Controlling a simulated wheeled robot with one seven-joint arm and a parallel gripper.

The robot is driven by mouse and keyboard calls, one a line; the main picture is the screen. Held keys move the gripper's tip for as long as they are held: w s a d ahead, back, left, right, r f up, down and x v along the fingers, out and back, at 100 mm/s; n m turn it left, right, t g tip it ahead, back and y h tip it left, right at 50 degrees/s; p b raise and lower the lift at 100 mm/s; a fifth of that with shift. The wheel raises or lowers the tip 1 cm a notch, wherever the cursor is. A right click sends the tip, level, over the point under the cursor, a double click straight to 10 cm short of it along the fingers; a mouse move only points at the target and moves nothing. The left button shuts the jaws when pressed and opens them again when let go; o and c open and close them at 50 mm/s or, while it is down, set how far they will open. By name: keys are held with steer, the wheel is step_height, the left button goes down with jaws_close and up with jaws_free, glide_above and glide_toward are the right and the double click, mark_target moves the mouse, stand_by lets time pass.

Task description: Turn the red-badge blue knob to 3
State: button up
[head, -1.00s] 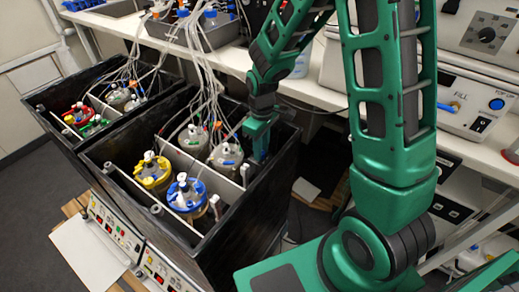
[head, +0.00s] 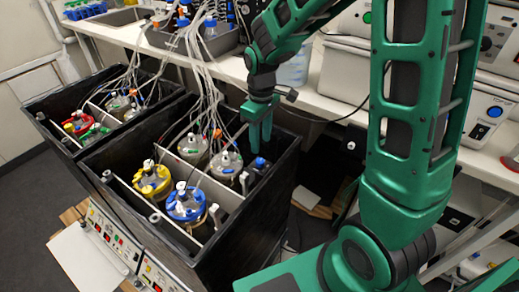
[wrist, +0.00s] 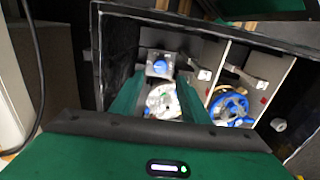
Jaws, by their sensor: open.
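A blue knob (head: 260,162) sits on a dark unit in the right-hand corner of the nearer black bin. It also shows in the wrist view (wrist: 160,66), just beyond my fingertips. My gripper (head: 260,143) points down above it, apart from it, with nothing between the fingers. In the wrist view my gripper (wrist: 160,80) shows two parted green fingers with a white-topped vessel (wrist: 162,100) seen between them. I cannot make out a red badge or the knob's number.
The nearer bin (head: 245,215) has dark walls close around the knob. A blue-ringed vessel (head: 186,205) and a yellow-ringed vessel (head: 151,180) stand in it with others. Pale tubes (head: 207,90) hang left of my gripper. A white bench (head: 325,105) runs behind.

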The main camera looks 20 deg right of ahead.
step_height(320, 180, up, 2)
steer(key=shift+r, duration=0.25)
stand_by(0.4)
steer(key=s+d+r+m, duration=0.3)
steer(key=s+d+m, duration=0.1)
steer(key=s+d, duration=0.2)
steer(key=s+d+r+m, duration=0.3)
steer(key=s+d+r, duration=0.1)
steer(key=s+d, duration=0.25)
steer(key=s+d+m, duration=0.2)
steer(key=s+m, duration=0.1)
steer(key=s, duration=0.4)
steer(key=s+d+r+m, duration=0.1)
steer(key=s+d+m, duration=0.1)
steer(key=s, duration=0.4)
steer(key=shift+s+d+m, duration=0.15)
steer(key=shift+s+m, duration=0.2)
steer(key=shift+m, duration=0.35)
